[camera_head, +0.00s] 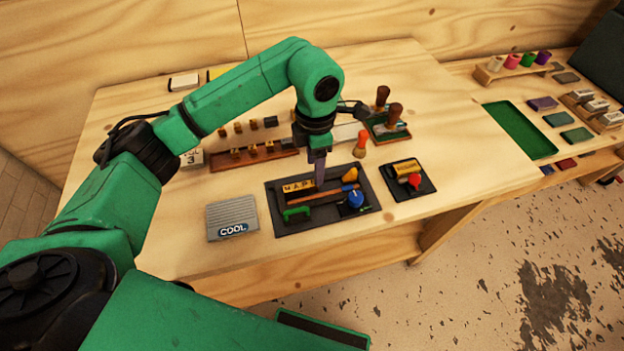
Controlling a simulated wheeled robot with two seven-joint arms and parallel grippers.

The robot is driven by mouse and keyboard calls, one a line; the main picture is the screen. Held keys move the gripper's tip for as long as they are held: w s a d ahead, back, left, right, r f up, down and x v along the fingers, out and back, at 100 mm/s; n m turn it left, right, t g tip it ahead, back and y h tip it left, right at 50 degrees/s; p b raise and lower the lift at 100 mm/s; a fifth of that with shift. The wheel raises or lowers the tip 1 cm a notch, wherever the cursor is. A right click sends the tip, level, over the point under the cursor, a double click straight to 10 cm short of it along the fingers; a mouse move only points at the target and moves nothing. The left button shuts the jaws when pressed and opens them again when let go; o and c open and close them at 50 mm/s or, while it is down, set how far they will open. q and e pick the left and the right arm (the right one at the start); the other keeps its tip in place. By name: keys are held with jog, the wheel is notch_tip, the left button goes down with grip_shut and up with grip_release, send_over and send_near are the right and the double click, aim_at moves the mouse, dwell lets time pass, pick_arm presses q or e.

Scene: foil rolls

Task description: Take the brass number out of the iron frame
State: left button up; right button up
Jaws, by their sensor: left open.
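A dark, low-walled frame or tray (288,226) lies on the table and could be the iron frame. A brass-coloured strip with dark letters (299,185) sits at its back left. I cannot single out a brass number on it. My left gripper (319,178) points down over the back of this tray, just right of the lettered strip. It is open, and I see nothing held in it. The gripper partly hides the tray's back edge. I cannot tell whether the fingertips touch anything. My right gripper is not in view.
A smaller black tray (427,187) is at right, a grey COOL block (232,219) at left. Behind stands a wooden rack (226,161) with brass pieces. The front right tabletop is clear.

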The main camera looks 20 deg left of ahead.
aim_at(313, 186)
pick_arm(q)
jog(key=f+p, duration=0.1)
jog(key=f, duration=0.1)
jog(key=f+p, duration=0.1)
jog(key=f, duration=0.1)
jog(key=shift+s+d+f, duration=0.15)
jog(key=shift+d, duration=0.05)
jog(key=shift+f, duration=0.35)
grip_shut()
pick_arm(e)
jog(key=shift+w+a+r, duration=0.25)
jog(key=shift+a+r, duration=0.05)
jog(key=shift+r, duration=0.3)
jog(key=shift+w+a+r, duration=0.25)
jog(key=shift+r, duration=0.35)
pick_arm(q)
jog(key=shift+r, duration=0.1)
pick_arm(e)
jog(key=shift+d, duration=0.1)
